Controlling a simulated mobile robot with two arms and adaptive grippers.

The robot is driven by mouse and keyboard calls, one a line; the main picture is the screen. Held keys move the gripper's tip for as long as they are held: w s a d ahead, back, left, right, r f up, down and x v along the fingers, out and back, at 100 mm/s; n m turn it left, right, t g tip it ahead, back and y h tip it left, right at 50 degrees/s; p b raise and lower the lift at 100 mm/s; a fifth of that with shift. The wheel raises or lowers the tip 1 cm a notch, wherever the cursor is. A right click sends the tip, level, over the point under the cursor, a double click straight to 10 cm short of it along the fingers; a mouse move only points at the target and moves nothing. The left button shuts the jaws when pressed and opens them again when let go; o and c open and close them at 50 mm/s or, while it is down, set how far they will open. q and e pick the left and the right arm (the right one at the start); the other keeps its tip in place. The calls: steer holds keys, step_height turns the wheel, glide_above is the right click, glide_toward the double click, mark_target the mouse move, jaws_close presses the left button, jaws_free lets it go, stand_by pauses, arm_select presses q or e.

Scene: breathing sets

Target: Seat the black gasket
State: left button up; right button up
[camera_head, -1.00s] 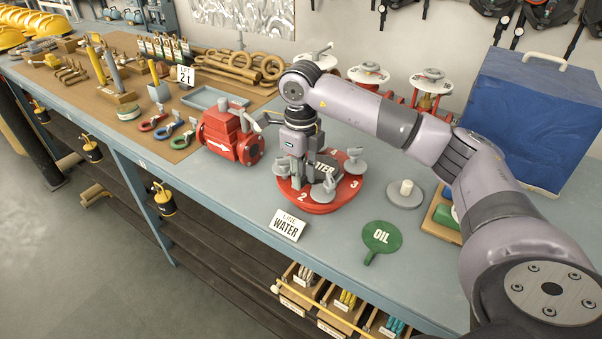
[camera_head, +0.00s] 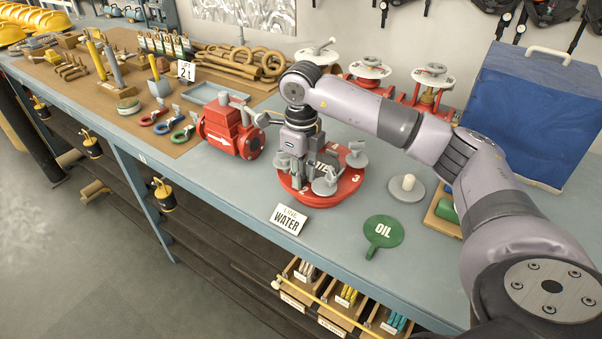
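My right gripper (camera_head: 300,165) points down over a round red plate (camera_head: 318,201) on the bench. The plate bears white numbers, white lettering and grey wing-shaped knobs (camera_head: 325,181) around its rim. The gripper's fingers are low among the knobs at the plate's left side. The gripper and knobs hide much of the plate's middle. I cannot tell whether the fingers are open or shut, or what lies between them. I cannot pick out the black gasket with certainty. My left gripper is not in view.
A red valve body (camera_head: 222,134) stands close left of the plate. A "LINE WATER" sign (camera_head: 287,218) and a green "OIL" paddle (camera_head: 383,232) are in front. A grey disc with a white peg (camera_head: 407,187) and a blue-covered box (camera_head: 530,115) are right.

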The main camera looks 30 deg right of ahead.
steer(key=o, duration=0.6)
steer(key=shift+w+d, duration=0.1)
steer(key=shift+d, duration=0.1)
steer(key=shift+c, duration=0.2)
steer(key=shift+d, duration=0.1)
steer(key=shift+r, duration=0.25)
step_height(320, 180, up, 12)
steer(key=shift+f, duration=0.25)
